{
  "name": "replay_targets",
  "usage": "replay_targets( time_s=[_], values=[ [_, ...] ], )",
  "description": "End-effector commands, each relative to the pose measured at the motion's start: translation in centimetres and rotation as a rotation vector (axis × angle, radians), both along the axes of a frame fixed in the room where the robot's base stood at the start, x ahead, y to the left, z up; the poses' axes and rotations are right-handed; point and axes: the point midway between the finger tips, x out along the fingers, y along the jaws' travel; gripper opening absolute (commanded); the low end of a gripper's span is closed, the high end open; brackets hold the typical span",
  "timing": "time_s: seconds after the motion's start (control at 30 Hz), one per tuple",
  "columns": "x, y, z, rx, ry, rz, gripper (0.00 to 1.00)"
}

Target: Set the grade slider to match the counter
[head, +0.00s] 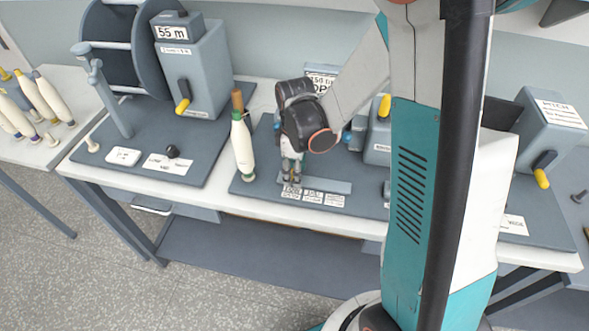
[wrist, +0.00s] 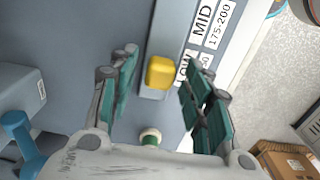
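My gripper (head: 291,177) points down at the left end of the slider track (head: 328,185) on the middle station. In the wrist view its two green-padded fingers (wrist: 160,75) are open, with the yellow slider knob (wrist: 160,71) between them and a gap on each side. The knob sits at the LOW end of the track. The LOW label (wrist: 184,68) is partly hidden by a finger; the MID label (wrist: 204,22) reads 175-200. In the head view the grade labels (head: 313,197) are too small to read. I cannot make out a counter reading on this station; my arm covers part of it.
A cream cone bobbin (head: 243,148) stands just left of my gripper. The left station has a "55 m" display (head: 171,32) and a yellow-handled crank (head: 183,104). A sign (head: 321,76) behind my arm is partly hidden. Another machine (head: 552,120) stands at right.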

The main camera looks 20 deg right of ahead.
Motion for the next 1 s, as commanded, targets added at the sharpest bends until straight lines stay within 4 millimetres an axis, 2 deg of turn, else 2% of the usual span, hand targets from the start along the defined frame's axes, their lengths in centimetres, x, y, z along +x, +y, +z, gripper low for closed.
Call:
replay_targets(
  time_s=[0.17,0.33,0.8,1.0],
  values=[
    [0.0,0.0,0.1,0.0,0.0,0.0,0.45],
    [0.0,0.0,1.4,0.0,0.0,0.0,0.45],
    [0.0,0.0,9.6,0.0,0.0,0.0,0.45],
    [0.0,0.0,11.5,0.0,0.0,0.0,0.45]
  ],
)
